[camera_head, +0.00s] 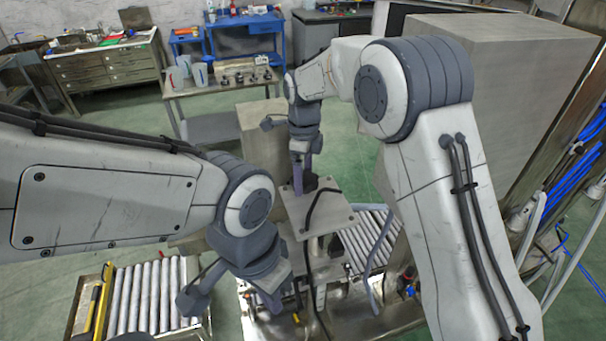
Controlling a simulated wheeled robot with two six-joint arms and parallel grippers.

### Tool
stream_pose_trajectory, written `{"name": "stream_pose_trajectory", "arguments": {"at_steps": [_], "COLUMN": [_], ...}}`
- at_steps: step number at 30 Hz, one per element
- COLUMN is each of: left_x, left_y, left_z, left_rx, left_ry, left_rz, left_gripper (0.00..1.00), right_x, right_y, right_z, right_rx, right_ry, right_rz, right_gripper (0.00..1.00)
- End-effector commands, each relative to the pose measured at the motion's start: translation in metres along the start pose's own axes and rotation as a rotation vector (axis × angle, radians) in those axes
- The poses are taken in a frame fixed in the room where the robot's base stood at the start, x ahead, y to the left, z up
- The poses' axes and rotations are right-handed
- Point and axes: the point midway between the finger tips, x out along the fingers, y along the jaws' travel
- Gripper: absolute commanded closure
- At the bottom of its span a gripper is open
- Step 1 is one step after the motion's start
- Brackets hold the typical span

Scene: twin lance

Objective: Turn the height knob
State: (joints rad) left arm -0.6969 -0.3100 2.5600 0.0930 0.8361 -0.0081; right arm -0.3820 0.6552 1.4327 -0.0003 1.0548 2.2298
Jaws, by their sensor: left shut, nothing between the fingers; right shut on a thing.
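A square grey metal plate (335,212) tops the machine in the middle. A small dark knob (311,183) stands at its back left part, partly hidden by my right gripper (298,184). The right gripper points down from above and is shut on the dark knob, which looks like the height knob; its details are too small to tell. My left gripper (274,302) is lower in the picture, in front and to the left of the plate. It points down, shut and empty, apart from the plate.
A black cable (309,212) loops over the plate. A large grey cabinet (500,90) stands at right. A bench with jugs (222,82) is at the back.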

Motion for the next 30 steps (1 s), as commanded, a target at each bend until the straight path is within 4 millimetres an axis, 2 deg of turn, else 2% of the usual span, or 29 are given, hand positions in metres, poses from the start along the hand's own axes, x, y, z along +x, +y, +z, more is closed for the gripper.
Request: {"name": "stream_pose_trajectory", "arguments": {"at_steps": [30], "left_x": [-0.0044], "left_y": [0.0003], "left_z": [-0.0003], "left_rx": [0.0], "left_ry": [0.0], "left_rz": [0.0], "left_gripper": [1.0], "right_x": [-0.0022], "right_y": [0.0031], "right_z": [0.0], "right_rx": [-0.953], "right_ry": [-0.003], "right_rz": [-0.004], "right_gripper": [0.68]}}
